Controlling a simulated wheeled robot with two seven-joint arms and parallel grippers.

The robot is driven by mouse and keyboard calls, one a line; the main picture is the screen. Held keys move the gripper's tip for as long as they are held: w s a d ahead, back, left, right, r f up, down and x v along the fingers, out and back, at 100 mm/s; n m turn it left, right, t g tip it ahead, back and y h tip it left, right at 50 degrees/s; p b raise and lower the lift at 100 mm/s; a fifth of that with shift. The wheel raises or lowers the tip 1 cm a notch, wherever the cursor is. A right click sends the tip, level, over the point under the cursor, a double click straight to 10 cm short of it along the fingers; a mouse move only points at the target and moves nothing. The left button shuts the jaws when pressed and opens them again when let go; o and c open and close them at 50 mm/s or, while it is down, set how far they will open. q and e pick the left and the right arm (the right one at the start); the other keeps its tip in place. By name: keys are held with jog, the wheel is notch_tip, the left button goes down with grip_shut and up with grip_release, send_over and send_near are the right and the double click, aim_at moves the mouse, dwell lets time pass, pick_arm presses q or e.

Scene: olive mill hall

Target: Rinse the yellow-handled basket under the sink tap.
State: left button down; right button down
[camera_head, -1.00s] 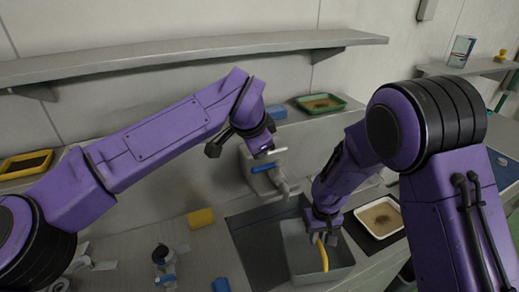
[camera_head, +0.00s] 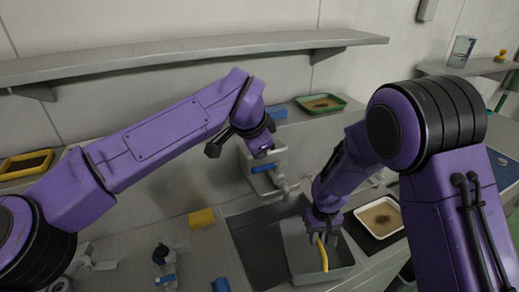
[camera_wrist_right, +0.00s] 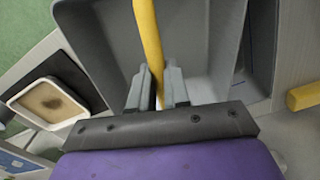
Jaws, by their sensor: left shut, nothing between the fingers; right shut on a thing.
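The grey, box-shaped basket (camera_head: 343,262) is at the right part of the sink (camera_head: 256,255); whether it touches the sink bottom I cannot tell. Its yellow handle (camera_head: 322,256) stands up, and my right gripper (camera_head: 323,232) is shut on it. The right wrist view shows the handle (camera_wrist_right: 148,35) between the fingers (camera_wrist_right: 158,88) and the grey basket wall (camera_wrist_right: 90,25) around it. The tap (camera_head: 284,187) with its blue lever (camera_head: 265,168) is on the wall behind the sink. My left gripper (camera_head: 238,148) is shut and empty, just above and left of the lever. No water stream is discernible.
A yellow block (camera_head: 201,218) lies on the counter left of the sink. A white tray (camera_head: 382,216) with brown residue sits right of the sink. A green tray (camera_head: 321,104) and a yellow tray (camera_head: 25,164) stand behind. A shelf (camera_head: 190,56) runs above.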

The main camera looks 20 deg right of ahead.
jog(key=shift+r, duration=0.1)
jog(key=s+d+r, duration=0.3)
jog(key=s, duration=0.1)
jog(key=shift+r, duration=0.4)
dwell(1.3)
